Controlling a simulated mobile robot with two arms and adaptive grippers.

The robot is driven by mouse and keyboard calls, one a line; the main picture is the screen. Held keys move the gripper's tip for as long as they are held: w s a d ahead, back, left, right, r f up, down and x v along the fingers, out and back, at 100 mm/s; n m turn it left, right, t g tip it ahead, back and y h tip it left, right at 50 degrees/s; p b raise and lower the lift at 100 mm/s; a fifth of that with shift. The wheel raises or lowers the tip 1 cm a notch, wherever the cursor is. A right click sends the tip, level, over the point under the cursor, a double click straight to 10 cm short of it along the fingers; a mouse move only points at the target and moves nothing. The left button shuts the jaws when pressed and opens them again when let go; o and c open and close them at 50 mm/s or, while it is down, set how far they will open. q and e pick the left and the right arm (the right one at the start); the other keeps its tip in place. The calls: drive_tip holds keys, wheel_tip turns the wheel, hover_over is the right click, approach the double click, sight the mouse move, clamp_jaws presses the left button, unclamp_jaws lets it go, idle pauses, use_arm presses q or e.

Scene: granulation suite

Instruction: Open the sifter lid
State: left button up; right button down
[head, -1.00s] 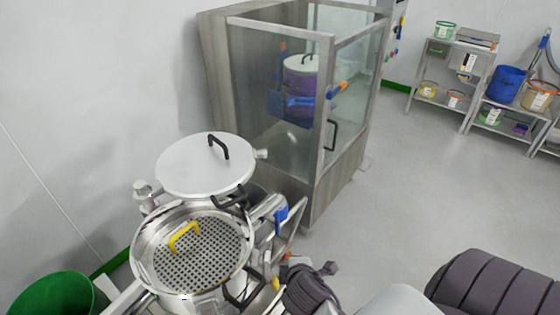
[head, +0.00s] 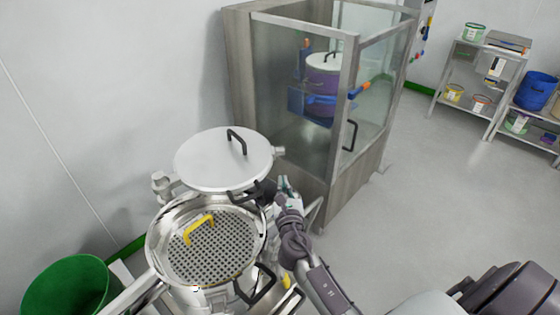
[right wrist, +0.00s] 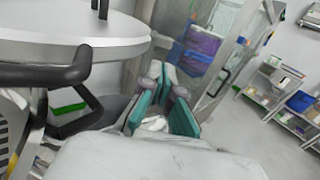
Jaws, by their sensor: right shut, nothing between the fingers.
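The sifter's round pale metal lid (head: 215,165) has a black handle on top (head: 236,141) and a second black handle at its near edge (head: 245,193). It lies roughly level behind the sifter bowl (head: 152,245), leaving the perforated screen (head: 210,262) with its yellow handle uncovered. My right gripper (head: 284,184) is just right of the lid's near-edge handle, apart from it and empty. In the right wrist view its teal fingers (right wrist: 161,72) are together at the tips, pointing past the lid's right side. The lid also fills the upper left there (right wrist: 70,32). My left gripper is out of view.
A glass-fronted cabinet (head: 292,100) stands behind and right of the sifter, holding a purple drum (head: 322,78). A green bin (head: 68,283) is at the lower left. Shelves (head: 465,80) stand far right. The floor between is clear.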

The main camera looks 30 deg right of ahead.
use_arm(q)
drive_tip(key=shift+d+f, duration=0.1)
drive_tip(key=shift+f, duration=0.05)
use_arm(e)
drive_tip(key=x, duration=0.9)
drive_tip(key=shift+w+d, duration=0.2)
drive_tip(key=shift+w, duration=0.15)
